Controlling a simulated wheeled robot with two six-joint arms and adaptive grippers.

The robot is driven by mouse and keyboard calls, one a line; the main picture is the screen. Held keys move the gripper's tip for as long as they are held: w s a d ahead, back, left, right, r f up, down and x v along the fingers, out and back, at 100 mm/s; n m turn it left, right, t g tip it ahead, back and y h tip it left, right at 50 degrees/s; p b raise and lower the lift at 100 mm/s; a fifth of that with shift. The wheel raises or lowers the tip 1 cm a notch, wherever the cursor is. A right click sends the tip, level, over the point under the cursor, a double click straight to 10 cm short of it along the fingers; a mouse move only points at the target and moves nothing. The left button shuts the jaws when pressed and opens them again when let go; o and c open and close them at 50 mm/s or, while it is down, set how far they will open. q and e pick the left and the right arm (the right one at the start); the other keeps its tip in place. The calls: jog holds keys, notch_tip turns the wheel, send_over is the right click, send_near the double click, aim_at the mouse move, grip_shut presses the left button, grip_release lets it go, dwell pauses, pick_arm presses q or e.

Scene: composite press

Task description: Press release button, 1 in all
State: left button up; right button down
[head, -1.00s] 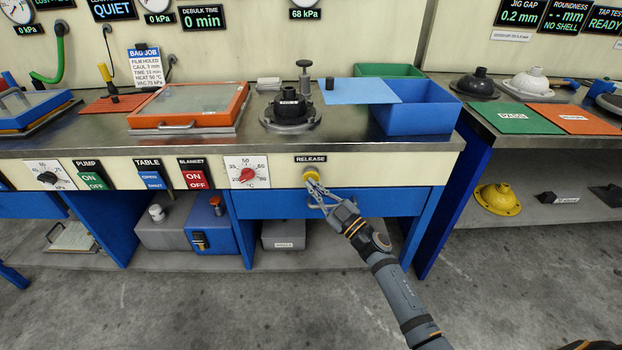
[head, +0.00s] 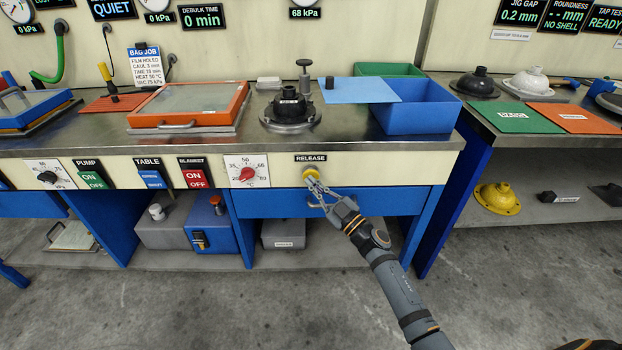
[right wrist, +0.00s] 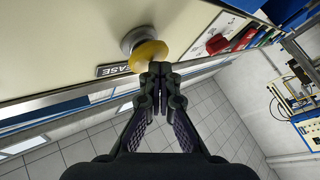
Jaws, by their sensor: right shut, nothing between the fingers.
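The yellow round release button (head: 310,174) sits on the cream front panel under the black RELEASE label (head: 310,158). In the right wrist view the button (right wrist: 149,56) is a yellow cap on a grey collar. My right gripper (head: 314,185) is shut and empty, its fingertips right at the button's lower edge in the head view. In the right wrist view the fingertips (right wrist: 160,70) overlap the edge of the cap; I cannot tell whether they touch it. My left gripper is not in view.
A red-pointer dial (head: 247,173) and the red BLANKET switch (head: 194,178) are left of the button. A blue drawer (head: 375,201) lies just below the panel. A blue bin (head: 425,110) and a black fixture (head: 290,112) stand on the bench above.

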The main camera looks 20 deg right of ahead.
jog(key=shift+w, duration=0.2)
dwell(0.5)
jog(key=shift+s+a+p, duration=0.25)
jog(key=shift+s+p, duration=0.35)
jog(key=shift+s, duration=0.4)
jog(key=s+p, duration=0.1)
jog(key=s, duration=0.1)
jog(key=s+a+p, duration=0.1)
jog(key=s, duration=0.1)
jog(key=shift+s+a, duration=0.2)
jog(key=shift+s, duration=0.2)
